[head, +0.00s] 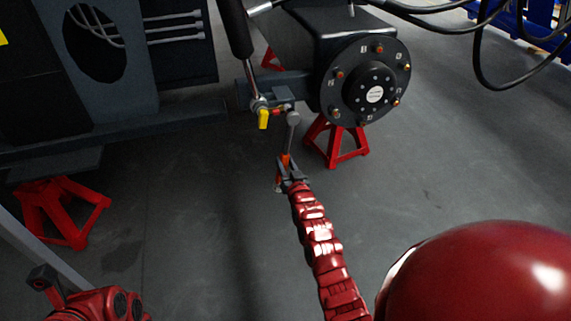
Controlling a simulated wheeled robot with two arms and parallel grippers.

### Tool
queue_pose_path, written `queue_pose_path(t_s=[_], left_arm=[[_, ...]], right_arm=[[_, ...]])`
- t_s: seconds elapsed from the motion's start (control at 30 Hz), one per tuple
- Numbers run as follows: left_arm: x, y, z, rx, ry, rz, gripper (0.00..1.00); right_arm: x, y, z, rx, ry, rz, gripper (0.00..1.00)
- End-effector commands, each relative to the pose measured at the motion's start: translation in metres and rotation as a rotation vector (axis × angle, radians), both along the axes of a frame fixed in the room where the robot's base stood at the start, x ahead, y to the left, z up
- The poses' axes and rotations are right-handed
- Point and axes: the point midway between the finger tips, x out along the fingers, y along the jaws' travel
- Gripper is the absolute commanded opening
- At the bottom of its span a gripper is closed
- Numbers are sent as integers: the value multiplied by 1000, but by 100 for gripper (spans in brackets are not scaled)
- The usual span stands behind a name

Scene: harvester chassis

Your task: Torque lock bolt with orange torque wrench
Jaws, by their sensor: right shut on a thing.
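My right gripper (291,184) is in the middle of the head view, shut on the orange handle of the torque wrench (287,161). The wrench points up, and its grey head (293,118) is at the steering linkage beside the hub. The head seems to be at or very near the lock bolt area, but the bolt itself is too small or hidden to make out, so I cannot tell whether they touch. My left gripper (42,279) is at the lower left, away from the chassis. Its jaws are too small and dark to read.
The round wheel hub (375,94) stands right of the wrench. A yellow tag (263,119) hangs just left of the wrench head. Red jack stands (340,143) (62,207) stand under the chassis. Black hoses (480,60) hang at the upper right. The floor around my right gripper is clear.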

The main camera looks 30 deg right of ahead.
Motion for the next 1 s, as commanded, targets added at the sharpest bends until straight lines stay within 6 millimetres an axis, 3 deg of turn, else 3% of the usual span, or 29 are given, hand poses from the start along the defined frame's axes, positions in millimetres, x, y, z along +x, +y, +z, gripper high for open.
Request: queue_pose_path(t_s=[1.0], left_arm=[[0,0,-13,0,0,0,0]], right_arm=[[21,-5,2,-1,-4,0,0]])
